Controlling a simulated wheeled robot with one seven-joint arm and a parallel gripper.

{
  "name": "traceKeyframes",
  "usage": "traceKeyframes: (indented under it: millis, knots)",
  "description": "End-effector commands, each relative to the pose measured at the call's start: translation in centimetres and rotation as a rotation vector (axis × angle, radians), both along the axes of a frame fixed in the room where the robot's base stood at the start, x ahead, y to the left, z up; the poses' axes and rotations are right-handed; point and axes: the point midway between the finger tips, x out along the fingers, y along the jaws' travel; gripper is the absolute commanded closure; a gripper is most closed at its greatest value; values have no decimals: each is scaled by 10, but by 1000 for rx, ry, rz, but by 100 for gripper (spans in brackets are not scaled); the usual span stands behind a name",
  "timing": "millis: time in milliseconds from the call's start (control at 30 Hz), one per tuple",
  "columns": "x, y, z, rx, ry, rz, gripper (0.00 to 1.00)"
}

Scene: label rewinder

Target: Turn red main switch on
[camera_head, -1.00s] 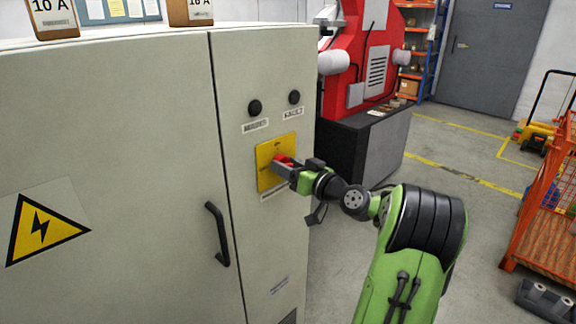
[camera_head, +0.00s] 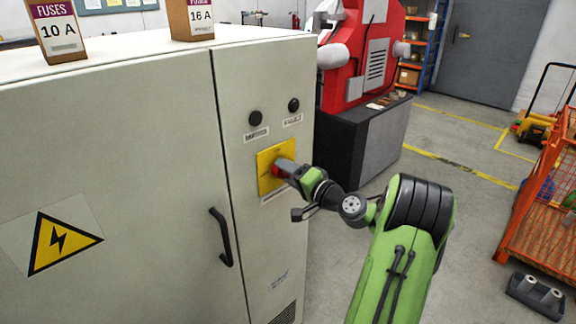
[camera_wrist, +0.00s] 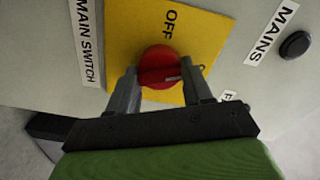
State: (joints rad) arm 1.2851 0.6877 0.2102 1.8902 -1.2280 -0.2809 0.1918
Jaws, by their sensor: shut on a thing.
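The red main switch (camera_head: 277,170) sits on a yellow plate (camera_head: 264,181) on the front of a grey cabinet. In the wrist view the red knob (camera_wrist: 159,66) is between the two fingers of my gripper (camera_wrist: 163,82), which is shut on it. The yellow plate (camera_wrist: 205,30) shows the word OFF near the knob, and a label (camera_wrist: 86,40) beside it reads MAIN SWITCH. In the head view my gripper (camera_head: 283,170) covers part of the knob. The rest of the plate's markings are partly hidden by the fingers.
Two black buttons (camera_head: 255,118) with labels are above the plate; one shows near a MAINS label (camera_wrist: 283,30). A black door handle (camera_head: 220,237) is at lower left. Fuse boxes (camera_head: 57,32) stand on the cabinet top.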

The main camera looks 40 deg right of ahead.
Motion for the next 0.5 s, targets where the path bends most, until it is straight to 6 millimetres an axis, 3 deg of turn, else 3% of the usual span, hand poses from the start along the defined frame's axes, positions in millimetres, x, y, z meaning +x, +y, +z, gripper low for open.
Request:
traceKeyframes:
  millis: [500]
  knots:
    - [0, -1, 0, 350, 12, -2, 81]
